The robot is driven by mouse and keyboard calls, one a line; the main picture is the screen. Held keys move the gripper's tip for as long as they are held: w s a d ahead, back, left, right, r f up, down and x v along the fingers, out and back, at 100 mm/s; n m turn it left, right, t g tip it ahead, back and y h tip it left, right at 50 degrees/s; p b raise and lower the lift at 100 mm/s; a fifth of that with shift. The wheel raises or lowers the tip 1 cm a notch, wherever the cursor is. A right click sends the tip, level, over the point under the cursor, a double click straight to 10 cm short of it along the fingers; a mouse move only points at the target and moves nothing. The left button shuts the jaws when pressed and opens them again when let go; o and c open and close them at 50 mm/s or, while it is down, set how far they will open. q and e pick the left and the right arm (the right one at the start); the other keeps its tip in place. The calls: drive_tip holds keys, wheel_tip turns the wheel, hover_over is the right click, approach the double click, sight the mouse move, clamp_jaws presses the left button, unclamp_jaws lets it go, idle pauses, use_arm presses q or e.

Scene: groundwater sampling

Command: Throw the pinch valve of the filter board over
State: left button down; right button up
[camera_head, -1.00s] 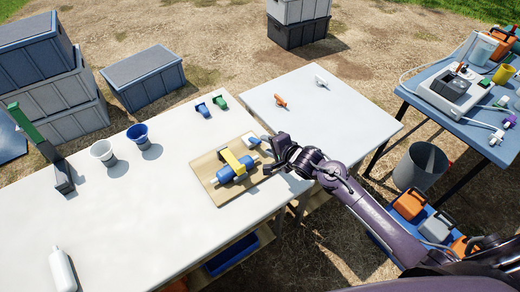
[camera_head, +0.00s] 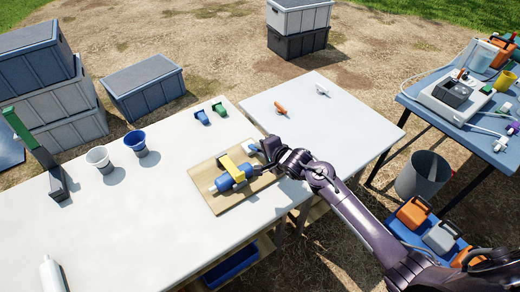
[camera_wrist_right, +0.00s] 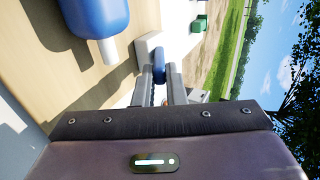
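The filter board (camera_head: 240,203) is a wooden board on the white table. It carries a blue filter cylinder (camera_head: 221,184) with a yellow bracket (camera_head: 236,168) over it. The pinch valve (camera_head: 252,149) shows blue and pale at the board's far right corner, partly hidden by my right gripper. In the right wrist view the valve has a white body (camera_wrist_right: 148,44) and a blue lever (camera_wrist_right: 160,71). My right gripper (camera_wrist_right: 162,82) has its narrowly spaced fingers on both sides of the lever. Whether they press on it cannot be seen. My left gripper is not in view.
Blue and green clips (camera_head: 219,109) stand beyond the board. Two cups (camera_head: 136,142) and a dark stand with a green top (camera_head: 58,184) are at the left. A second white table (camera_head: 340,130) adjoins, mostly clear, with two small items. A blue instrument table (camera_head: 440,120) is at the right.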

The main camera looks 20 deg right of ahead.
clamp_jaws()
drive_tip(key=shift+c, duration=0.8)
unclamp_jaws()
drive_tip(key=r+p, duration=0.1)
drive_tip(key=w+r+g+p, duration=0.1)
drive_tip(key=p, duration=0.1)
drive_tip(key=r+p, duration=0.1)
drive_tip(key=p, duration=0.1)
drive_tip(key=shift+w+a+h, duration=0.25)
drive_tip(key=shift+w+h, duration=0.05)
drive_tip(key=shift+w, duration=0.05)
drive_tip(key=shift+o, duration=0.2)
drive_tip(key=shift+w+a+r+g, duration=0.1)
drive_tip(key=shift+w+g, duration=0.1)
drive_tip(key=shift+g, duration=0.1)
drive_tip(key=shift+w+p, duration=0.15)
drive_tip(key=shift+p, duration=0.2)
drive_tip(key=shift+o, duration=0.3)
drive_tip(key=shift+a, duration=0.1)
drive_tip(key=shift+w, duration=0.1)
